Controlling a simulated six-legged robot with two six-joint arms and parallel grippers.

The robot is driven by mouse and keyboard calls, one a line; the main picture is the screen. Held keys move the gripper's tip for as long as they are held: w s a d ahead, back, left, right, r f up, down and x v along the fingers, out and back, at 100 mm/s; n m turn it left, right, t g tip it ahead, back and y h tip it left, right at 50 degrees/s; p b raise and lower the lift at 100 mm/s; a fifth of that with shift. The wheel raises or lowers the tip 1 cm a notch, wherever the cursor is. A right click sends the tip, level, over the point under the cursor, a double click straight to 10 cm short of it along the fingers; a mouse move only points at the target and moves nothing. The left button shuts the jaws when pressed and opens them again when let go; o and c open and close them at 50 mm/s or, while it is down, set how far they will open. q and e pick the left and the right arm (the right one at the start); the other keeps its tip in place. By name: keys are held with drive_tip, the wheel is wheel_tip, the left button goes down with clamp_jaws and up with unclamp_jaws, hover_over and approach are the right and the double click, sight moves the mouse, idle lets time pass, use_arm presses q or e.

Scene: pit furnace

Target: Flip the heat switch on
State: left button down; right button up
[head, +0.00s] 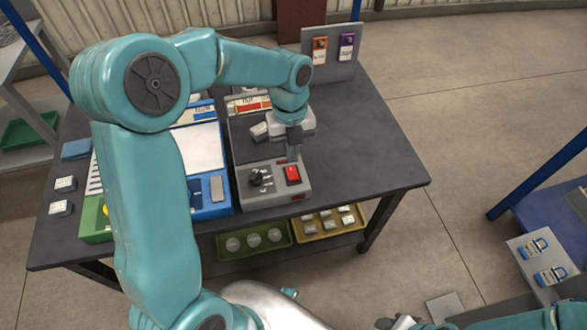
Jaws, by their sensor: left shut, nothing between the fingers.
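A grey control unit (278,194) stands near the front edge of the dark table. A red switch (292,174) sits on its sloped front, with a black knob (261,177) to the left of it. I cannot make out the switch's position. My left arm reaches over from the left. My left gripper (293,154) is shut and empty, pointing down just behind and above the red switch; I cannot tell whether it touches the unit. My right gripper (402,322) shows only partly at the bottom edge, and its fingers are unclear.
A blue unit (213,208) and a green unit (95,228) stand left of the grey one, partly behind my arm. An upright panel (335,72) with orange and purple tags stands at the back. The table's right side (365,145) is clear. Trays (253,240) lie below.

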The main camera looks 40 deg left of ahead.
sight(293, 179)
use_arm(q)
drive_tip(key=f, duration=0.6)
drive_tip(key=shift+s+d, duration=0.25)
drive_tip(key=shift+d, duration=0.05)
drive_tip(key=shift+s+d+f+b, duration=0.2)
drive_tip(key=shift+f+b, duration=0.15)
drive_tip(key=shift+f, duration=0.05)
